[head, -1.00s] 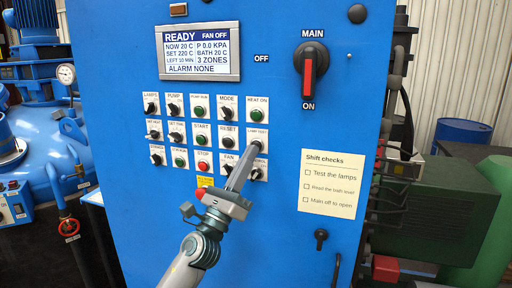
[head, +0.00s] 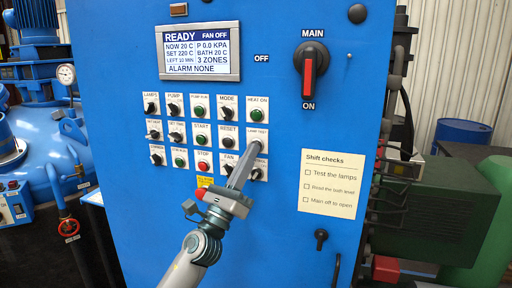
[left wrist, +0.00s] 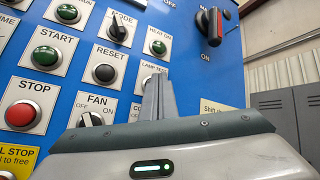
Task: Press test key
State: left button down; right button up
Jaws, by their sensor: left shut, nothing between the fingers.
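The lamp test key (head: 257,143) is a dark round button on a white plate at the right of the middle row of the blue panel. My left gripper (head: 246,151) is shut and empty, with its fingertips at the lower left of this key. The display (head: 198,52) reads READY, FAN OFF, ALARM NONE.
Close by are the reset button (head: 228,143), the fan selector (head: 228,169) and the green heat on button (head: 257,114). The red stop button (head: 204,167) is further left. The main switch (head: 309,72) points down to ON. A shift checks note (head: 330,184) is at right.

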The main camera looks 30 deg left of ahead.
pick_arm(q)
jog(key=shift+w+a, duration=0.1)
jog(key=shift+w, duration=0.25)
dwell(0.6)
jog(key=shift+s, duration=0.2)
jog(key=shift+s+d, duration=0.2)
jog(key=shift+s, duration=0.35)
jog(key=shift+s, duration=0.1)
jog(key=shift+y, duration=0.3)
jog(key=s, duration=0.2)
jog(key=s+d+p, duration=0.1)
jog(key=s, duration=0.1)
jog(key=shift+s+d, duration=0.1)
jog(key=shift+s, duration=0.25)
jog(key=shift+f, duration=0.1)
dwell(0.7)
